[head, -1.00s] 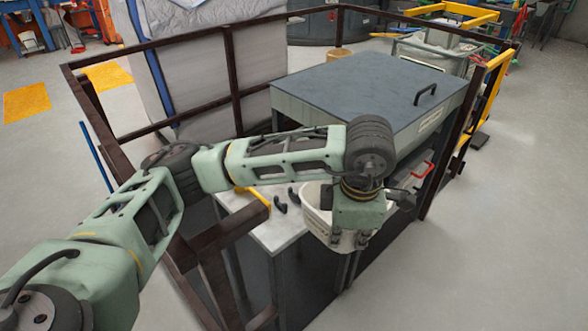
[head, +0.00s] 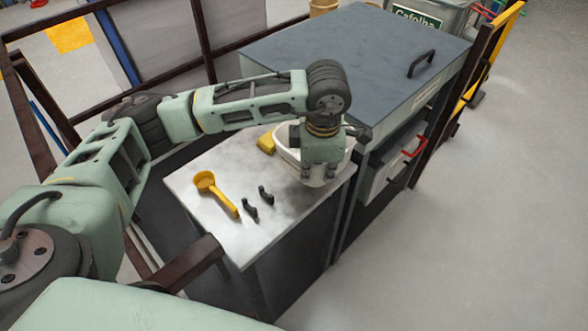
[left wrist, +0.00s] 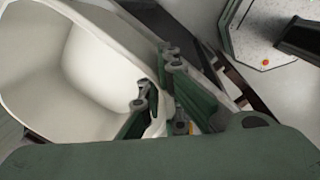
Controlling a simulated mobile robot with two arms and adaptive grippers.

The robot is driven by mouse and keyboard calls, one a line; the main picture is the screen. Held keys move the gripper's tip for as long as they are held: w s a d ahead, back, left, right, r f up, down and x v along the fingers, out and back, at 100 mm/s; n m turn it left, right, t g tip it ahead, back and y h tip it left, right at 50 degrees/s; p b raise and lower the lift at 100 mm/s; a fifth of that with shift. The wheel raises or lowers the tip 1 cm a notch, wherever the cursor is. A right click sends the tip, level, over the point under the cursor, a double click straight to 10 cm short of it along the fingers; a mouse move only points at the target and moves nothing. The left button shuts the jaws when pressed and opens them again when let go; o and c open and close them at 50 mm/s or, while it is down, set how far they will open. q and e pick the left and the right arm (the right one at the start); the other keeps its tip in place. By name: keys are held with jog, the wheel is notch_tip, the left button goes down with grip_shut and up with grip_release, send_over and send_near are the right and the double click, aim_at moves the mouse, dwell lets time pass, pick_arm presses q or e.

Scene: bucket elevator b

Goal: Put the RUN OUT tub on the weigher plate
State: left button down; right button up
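A white tub (head: 343,163) is under my left gripper (head: 319,177) at the far right end of a pale bench top (head: 215,170). The left wrist view shows the inside of the tub (left wrist: 95,70). Its wall passes between the two fingers of the left gripper (left wrist: 156,85), one inside and one outside. I cannot tell whether the tub rests on the bench or hangs just above it. No RUN OUT lettering is readable. I cannot pick out the weigher plate. My right gripper is out of view.
A yellow scoop (head: 206,182) and two black curved pieces (head: 249,209) lie on the bench. A yellow object (head: 266,143) is beside the tub. Brown rails (head: 205,40) fence the area. Floor at right is clear.

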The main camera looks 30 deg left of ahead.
pick_arm(q)
jog(key=a, duration=0.1)
jog(key=w+a+f, duration=0.1)
jog(key=a+f, duration=0.1)
jog(key=a, duration=0.1)
jog(key=shift+w+f+p, duration=0.1)
jog(key=shift+w+p, duration=0.25)
jog(key=shift+p, duration=0.05)
jog(key=shift+w+a+f, duration=0.45)
jog(key=shift+a+f, duration=0.3)
jog(key=shift+f, duration=0.05)
notch_tip(320, 180, down, 3)
jog(key=shift+f+p, duration=0.15)
jog(key=shift+p, duration=0.7)
jog(key=shift+f, duration=0.25)
jog(key=shift+f+b, duration=0.2)
jog(key=shift+b, duration=0.1)
jog(key=c, duration=2)
grip_release()
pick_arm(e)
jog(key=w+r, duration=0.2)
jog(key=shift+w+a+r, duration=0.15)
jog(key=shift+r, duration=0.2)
pick_arm(q)
jog(key=shift+r, duration=0.15)
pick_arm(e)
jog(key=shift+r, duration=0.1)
